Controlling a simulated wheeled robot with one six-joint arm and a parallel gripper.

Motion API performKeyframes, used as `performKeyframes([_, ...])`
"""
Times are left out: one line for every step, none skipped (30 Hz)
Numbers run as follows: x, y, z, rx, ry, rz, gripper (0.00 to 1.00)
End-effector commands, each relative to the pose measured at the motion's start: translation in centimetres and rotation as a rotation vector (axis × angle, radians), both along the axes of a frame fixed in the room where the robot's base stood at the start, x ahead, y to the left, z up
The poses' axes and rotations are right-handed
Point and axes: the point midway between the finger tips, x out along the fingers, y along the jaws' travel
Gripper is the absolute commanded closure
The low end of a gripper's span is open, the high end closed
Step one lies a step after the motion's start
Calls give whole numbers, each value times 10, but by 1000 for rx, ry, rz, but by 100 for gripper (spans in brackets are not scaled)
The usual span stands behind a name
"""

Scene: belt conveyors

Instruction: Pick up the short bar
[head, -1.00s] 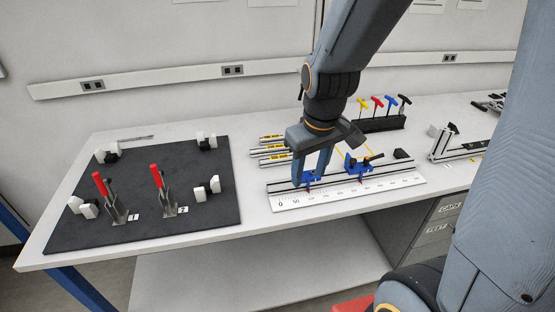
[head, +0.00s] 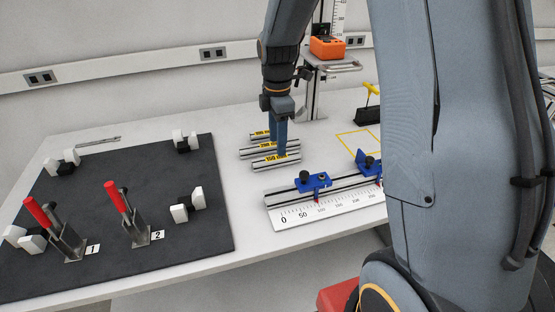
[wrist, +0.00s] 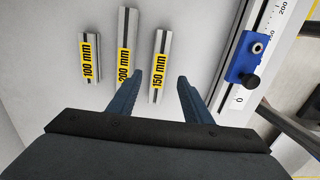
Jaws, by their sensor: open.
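Three silver bars with yellow labels lie side by side on the white bench. The shortest, marked 100 mm (wrist: 91,45), is at the left in the wrist view and farthest back in the head view (head: 260,134). The bar marked 200 mm (wrist: 126,45) lies in the middle. The bar marked 150 mm (wrist: 160,60) is nearest the ruler. My gripper (wrist: 160,79) is open and empty. In the wrist view its fingers straddle the 150 mm bar, with the 100 mm bar off to the left. Its height above the bars is unclear.
A white ruler (head: 290,216) with a rail and blue stops (head: 312,182) lies right of the bars. A black board (head: 130,190) with red-handled clamps fills the left. An orange-topped stand (head: 327,47) is behind. Bare bench lies between board and bars.

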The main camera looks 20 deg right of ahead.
Motion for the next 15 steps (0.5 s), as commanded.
performKeyframes([-1, 1, -3, 0, 2, 2, 55])
performKeyframes([-1, 1, -6, 0, 2, 2, 55])
performKeyframes([-1, 2, -8, 0, 3, 2, 55])
performKeyframes([0, 2, -11, 0, 2, 2, 55])
performKeyframes([0, 2, -14, 0, 2, 2, 55])
performKeyframes([-1, 2, -19, 0, 4, 1, 55])
performKeyframes([0, 2, -23, 0, 3, 1, 55])
performKeyframes([0, 2, -26, 0, 3, 0, 55])
performKeyframes([0, 2, -31, 0, 4, 0, 55])
performKeyframes([1, 1, -35, 0, 2, -1, 55])
performKeyframes([1, 1, -39, 0, 3, -1, 55])
performKeyframes([1, 1, -43, 0, 2, -2, 55])
performKeyframes([1, 1, -46, 0, 1, -2, 55])
performKeyframes([1, 1, -49, 0, 1, -2, 55])
performKeyframes([1, 0, -51, 0, 1, -3, 55])
